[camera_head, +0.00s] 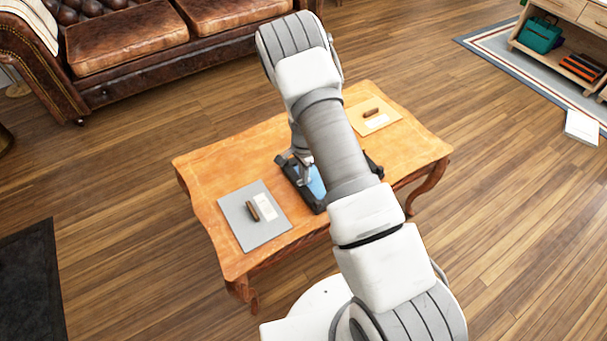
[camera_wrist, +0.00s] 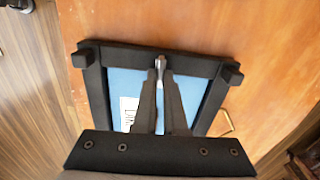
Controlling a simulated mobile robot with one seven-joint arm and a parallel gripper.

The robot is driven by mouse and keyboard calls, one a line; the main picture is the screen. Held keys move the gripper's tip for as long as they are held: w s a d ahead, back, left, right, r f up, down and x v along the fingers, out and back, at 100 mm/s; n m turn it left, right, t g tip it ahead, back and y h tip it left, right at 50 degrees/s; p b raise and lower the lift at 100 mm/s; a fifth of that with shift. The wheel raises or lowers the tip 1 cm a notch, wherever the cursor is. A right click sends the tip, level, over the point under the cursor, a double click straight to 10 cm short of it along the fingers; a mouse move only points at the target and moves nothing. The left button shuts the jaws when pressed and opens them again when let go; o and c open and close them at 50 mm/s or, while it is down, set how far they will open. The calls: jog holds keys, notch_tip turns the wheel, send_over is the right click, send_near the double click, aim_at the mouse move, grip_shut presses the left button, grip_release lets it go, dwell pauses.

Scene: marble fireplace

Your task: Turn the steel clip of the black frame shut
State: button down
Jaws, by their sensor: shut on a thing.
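The black frame (camera_wrist: 125,56) lies on the wooden table, with a blue panel (camera_wrist: 122,84) inside it that bears a white label (camera_wrist: 128,112). In the head view the frame (camera_head: 318,208) is partly hidden by my arm. The small steel clip (camera_wrist: 160,62) is at the middle of the frame's far bar in the wrist view. My gripper (camera_wrist: 161,80) is shut on the clip, its two dark fingers reaching over the panel. The fingers hide part of the clip, so its exact angle is hard to tell. In the head view my gripper (camera_head: 303,178) is over the frame.
The wooden table (camera_head: 225,160) carries a grey mat (camera_head: 235,228) with a brown piece and label at left, and a tan mat (camera_head: 378,123) with a similar piece at back right. A brass-coloured loop (camera_wrist: 229,122) shows beside the frame. A leather sofa (camera_head: 130,40) stands behind.

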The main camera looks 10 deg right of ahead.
jog(key=shift+m, duration=0.3)
jog(key=c, duration=1)
grip_release()
notch_tip(320, 180, up, 18)
jog(key=p, duration=0.4)
jog(key=shift+f+p, duration=0.25)
jog(key=shift+p, duration=0.1)
